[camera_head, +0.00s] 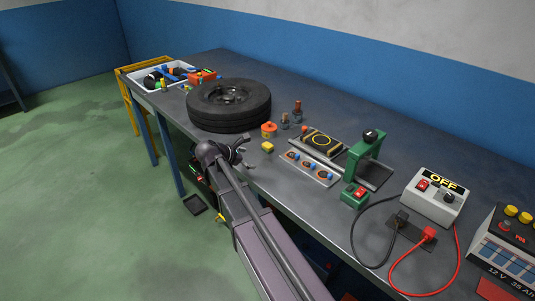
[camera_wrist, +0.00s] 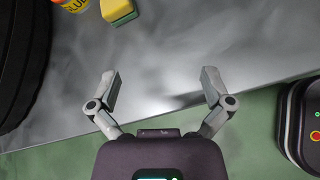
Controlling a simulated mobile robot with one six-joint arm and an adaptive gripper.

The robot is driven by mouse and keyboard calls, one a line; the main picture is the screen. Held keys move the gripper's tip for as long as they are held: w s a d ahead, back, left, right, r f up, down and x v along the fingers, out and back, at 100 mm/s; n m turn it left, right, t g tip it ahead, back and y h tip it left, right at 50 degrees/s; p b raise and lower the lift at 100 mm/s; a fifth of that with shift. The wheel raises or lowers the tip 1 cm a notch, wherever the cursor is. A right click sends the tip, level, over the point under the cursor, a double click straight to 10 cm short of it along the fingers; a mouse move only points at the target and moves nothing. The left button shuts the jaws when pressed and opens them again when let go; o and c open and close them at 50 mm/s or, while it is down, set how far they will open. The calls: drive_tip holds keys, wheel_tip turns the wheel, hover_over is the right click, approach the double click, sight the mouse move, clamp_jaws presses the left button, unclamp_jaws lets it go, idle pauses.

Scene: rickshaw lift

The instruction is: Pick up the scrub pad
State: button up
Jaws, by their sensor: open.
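The scrub pad (camera_head: 267,146) is a small yellow block lying on the grey workbench near its front edge. In the wrist view it shows at the top (camera_wrist: 118,10), yellow with a green layer, partly cut off by the frame edge. My gripper (camera_wrist: 160,84) is open and empty, its fingers spread over the bench's front edge. The pad lies beyond the fingertips, towards the left finger, and is apart from them. In the head view my gripper (camera_head: 240,150) is to the left of the pad, partly hidden by my arm.
A black tyre (camera_head: 229,104) lies left of the pad. An orange glue jar (camera_head: 269,129) stands just behind it. A plate with blue-topped parts (camera_head: 311,169) and a green press (camera_head: 364,158) are to the right. Green floor lies below the bench's front edge.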

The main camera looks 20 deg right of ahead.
sight(264, 146)
drive_tip(key=w+n, duration=0.1)
drive_tip(key=w+n+t+h, duration=0.1)
drive_tip(key=w+r+n+b, duration=0.1)
drive_tip(key=w, duration=0.1)
drive_tip(key=shift+w+a+r+n+h, duration=0.1)
drive_tip(key=shift+a+n+h, duration=0.2)
drive_tip(key=shift+a+n, duration=0.1)
drive_tip(key=shift+w+r+n, duration=0.25)
drive_tip(key=shift+n, duration=0.05)
drive_tip(key=shift+f, duration=0.1)
drive_tip(key=b+x, duration=0.3)
drive_tip(key=x, duration=0.4)
drive_tip(key=shift+w+d, duration=0.15)
drive_tip(key=shift+w, duration=0.05)
drive_tip(key=shift+w+d+f, duration=0.1)
drive_tip(key=shift+w+d, duration=0.1)
drive_tip(key=shift+d, duration=0.35)
drive_tip(key=shift+b, duration=0.3)
